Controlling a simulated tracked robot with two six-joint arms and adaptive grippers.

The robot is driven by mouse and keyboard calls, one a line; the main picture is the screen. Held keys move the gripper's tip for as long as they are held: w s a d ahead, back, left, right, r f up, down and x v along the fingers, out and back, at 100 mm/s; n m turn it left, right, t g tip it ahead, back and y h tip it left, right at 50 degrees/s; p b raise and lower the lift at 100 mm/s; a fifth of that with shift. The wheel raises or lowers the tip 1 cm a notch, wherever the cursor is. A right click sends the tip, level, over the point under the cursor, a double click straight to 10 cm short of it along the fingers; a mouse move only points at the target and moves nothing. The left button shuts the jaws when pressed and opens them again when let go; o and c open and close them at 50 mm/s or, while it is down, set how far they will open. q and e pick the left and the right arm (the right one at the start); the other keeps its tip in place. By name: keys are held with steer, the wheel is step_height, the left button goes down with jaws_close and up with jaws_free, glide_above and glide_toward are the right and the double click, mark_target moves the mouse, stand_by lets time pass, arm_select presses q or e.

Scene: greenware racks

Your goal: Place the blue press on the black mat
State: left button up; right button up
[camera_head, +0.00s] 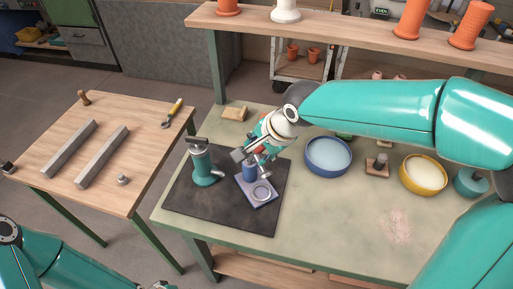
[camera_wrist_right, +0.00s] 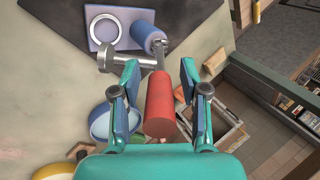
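The blue press (camera_head: 249,172) has a pale blue base plate with a ring; it appears upright on the right part of the black mat (camera_head: 222,216). In the right wrist view the blue press (camera_wrist_right: 103,32) shows its ring plate, blue column and metal lever with a red handle (camera_wrist_right: 160,105). My right gripper (camera_wrist_right: 159,85) is open, with its fingers on either side of the red handle and visible gaps to it. In the head view my right gripper (camera_head: 262,150) is just above the press, partly covering it.
A teal press (camera_head: 203,166) stands on the mat, left of the blue press. A blue bowl (camera_head: 328,156), a small wooden block with a metal knob (camera_head: 376,166) and a yellow bowl (camera_head: 424,174) stand to the right. A sponge-like block (camera_head: 234,113) lies behind.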

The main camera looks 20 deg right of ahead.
steer(key=v, duration=1.2)
stand_by(0.6)
